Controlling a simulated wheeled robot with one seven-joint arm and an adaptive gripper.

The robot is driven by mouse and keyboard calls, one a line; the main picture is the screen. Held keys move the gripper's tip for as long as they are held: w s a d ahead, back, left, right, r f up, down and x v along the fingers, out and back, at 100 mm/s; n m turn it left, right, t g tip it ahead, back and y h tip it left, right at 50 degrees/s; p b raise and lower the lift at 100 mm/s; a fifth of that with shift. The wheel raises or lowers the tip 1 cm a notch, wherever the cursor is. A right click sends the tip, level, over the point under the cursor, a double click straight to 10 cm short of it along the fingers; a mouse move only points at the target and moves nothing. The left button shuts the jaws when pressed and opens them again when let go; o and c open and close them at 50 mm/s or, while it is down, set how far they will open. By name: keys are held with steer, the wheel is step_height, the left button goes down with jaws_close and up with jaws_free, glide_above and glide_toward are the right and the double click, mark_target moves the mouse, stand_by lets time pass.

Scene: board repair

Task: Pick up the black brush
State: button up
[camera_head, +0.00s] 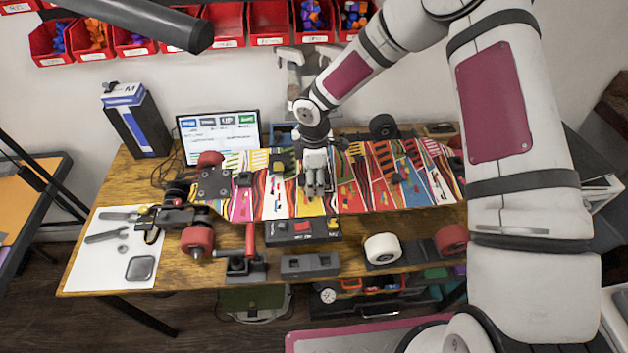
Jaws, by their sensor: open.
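My gripper (315,188) points straight down over the middle of a long, colourful striped skateboard deck (440,180). Its fingers are open, and I see nothing held between them. I cannot surely make out the black brush.
The wooden table (190,272) holds a skateboard truck with red wheels (197,241), a red-handled tool (249,240), a black tray (303,232), a grey block (309,264) and a white wheel (382,248). A laptop (218,133) and blue-black box (137,122) stand behind. Red bins hang above.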

jaws_close()
step_height(320, 180, up, 10)
steer(key=shift+r+b, duration=0.1)
steer(key=shift+b, duration=0.7)
